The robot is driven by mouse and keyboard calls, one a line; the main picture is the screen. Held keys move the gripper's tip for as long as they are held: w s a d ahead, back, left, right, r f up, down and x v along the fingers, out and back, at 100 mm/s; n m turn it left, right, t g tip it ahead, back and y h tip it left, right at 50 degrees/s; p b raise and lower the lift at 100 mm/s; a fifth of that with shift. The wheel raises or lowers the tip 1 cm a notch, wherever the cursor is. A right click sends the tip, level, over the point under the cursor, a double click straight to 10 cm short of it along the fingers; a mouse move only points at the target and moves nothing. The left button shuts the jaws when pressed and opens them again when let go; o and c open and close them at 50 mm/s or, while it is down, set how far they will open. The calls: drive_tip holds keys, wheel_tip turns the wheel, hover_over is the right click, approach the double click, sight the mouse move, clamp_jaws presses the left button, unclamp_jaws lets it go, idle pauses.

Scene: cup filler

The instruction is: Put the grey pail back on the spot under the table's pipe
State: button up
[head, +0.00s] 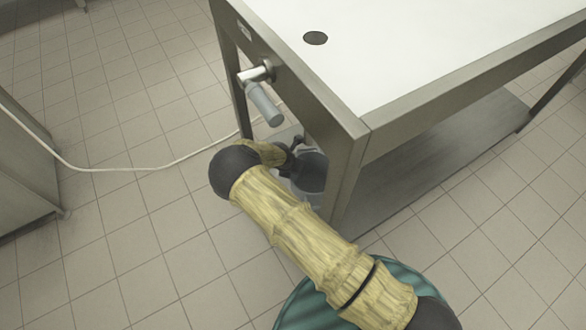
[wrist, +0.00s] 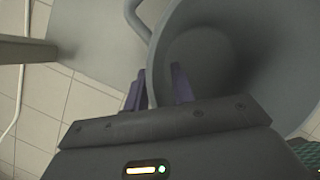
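My gripper (wrist: 158,85) is open around the pail's near wall, one finger outside and one inside, with a gap by the inner finger. The table's pipe (head: 265,104) hangs from the valve on the table's left side. A flat grey patch (wrist: 85,45) beside the pail may be the spot.
The white-topped table (head: 420,50) has a dark round hole (head: 315,38), metal legs and a low shelf (head: 440,150). A white cable (head: 130,169) crosses the tiles at left, near a metal cabinet (head: 25,170). The tiles left of the table are otherwise clear.

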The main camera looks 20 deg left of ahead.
drive_tip(key=p+v, duration=0.4)
drive_tip(key=v, duration=0.7)
drive_tip(key=shift+s+r+p, duration=0.15)
drive_tip(key=shift+r+p, duration=0.15)
drive_tip(key=shift+r, duration=0.05)
drive_tip(key=shift+a, duration=0.1)
